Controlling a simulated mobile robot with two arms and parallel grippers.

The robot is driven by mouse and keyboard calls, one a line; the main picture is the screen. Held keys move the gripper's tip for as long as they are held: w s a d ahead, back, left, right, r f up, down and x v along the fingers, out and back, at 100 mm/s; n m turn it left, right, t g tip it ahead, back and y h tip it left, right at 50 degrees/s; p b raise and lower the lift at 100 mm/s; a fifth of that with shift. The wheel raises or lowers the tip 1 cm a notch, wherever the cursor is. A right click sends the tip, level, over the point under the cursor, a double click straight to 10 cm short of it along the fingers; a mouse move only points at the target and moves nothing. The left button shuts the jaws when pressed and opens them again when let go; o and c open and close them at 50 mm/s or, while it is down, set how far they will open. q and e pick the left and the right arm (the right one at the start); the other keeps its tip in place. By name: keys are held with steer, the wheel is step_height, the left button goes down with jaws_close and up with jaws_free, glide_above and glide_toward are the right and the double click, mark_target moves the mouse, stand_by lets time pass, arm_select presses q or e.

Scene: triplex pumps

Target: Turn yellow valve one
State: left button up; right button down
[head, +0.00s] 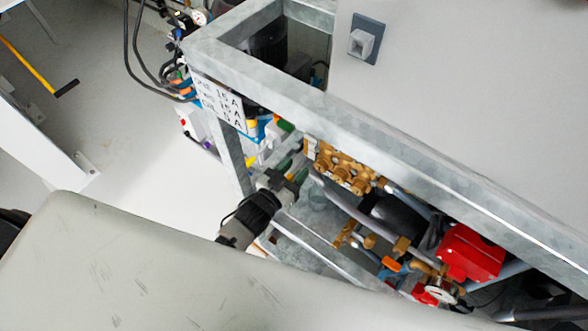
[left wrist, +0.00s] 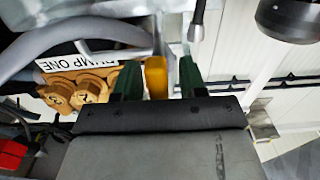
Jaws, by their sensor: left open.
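The yellow valve handle (left wrist: 156,76) stands upright in the left wrist view, between the two green fingers of my left gripper (left wrist: 159,77). The fingers are open, with a gap visible on both sides of the handle. I cannot tell how deep the handle sits between them. In the head view my left gripper (head: 290,175) reaches into the metal frame, left of the brass pump block (head: 342,168). The handle is mostly hidden there. A "PUMP ONE" label (left wrist: 90,60) appears upside down by the brass caps (left wrist: 75,93). My right gripper is not in view.
A galvanized frame (head: 380,140) runs diagonally above the pipework. A red box (head: 470,252) and a pressure gauge (head: 440,291) sit at the lower right. Grey pipes (head: 350,208) pass close to the gripper. Bare floor (head: 150,190) lies to the left.

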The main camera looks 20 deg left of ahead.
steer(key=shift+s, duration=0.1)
arm_select(q)
jaws_close()
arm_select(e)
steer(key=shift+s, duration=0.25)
arm_select(q)
steer(key=shift+n, duration=0.3)
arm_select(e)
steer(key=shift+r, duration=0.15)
arm_select(q)
steer(key=shift+w+a+f+n+p, duration=0.1)
steer(key=shift+a+n+p, duration=0.15)
steer(key=shift+n, duration=0.95)
steer(key=shift+a+f+n+p, duration=0.1)
steer(key=shift+n+p, duration=0.2)
steer(key=shift+n, duration=0.9)
steer(key=shift+w+a+f+n+p, duration=0.1)
steer(key=shift+a+n+p, duration=0.15)
steer(key=shift+n, duration=0.95)
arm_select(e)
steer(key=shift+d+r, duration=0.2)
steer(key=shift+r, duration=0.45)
